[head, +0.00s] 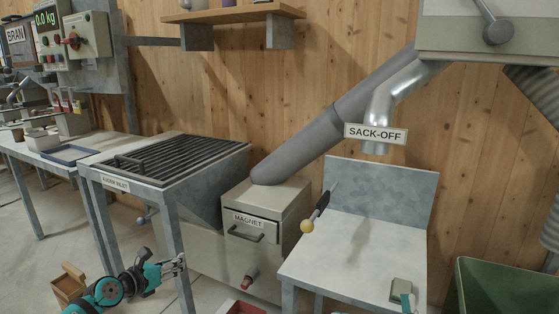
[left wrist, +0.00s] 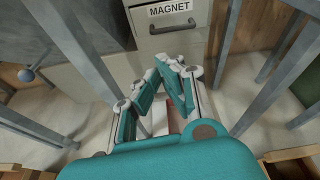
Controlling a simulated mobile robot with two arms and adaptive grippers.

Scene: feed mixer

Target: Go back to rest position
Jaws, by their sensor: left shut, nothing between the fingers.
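My left gripper (head: 180,264) is low at the left of the head view, in front of the slatted bench and left of the magnet cabinet (head: 268,212). Its teal and grey fingers are shut and empty. In the left wrist view the closed fingers (left wrist: 178,68) point toward the drawer labelled MAGNET (left wrist: 168,22), with a gap of floor between. My right gripper cannot be made out. A small teal piece (head: 406,303) shows at the lower edge of the right table, too little to name.
The slatted inlet bench (head: 165,158) stands left of the cabinet. A metal table (head: 350,252) under the SACK-OFF spout (head: 378,140) stands right. A green bin (head: 505,285) is at far right. A wooden box (head: 68,284) sits at lower left. Table legs rise around the gripper.

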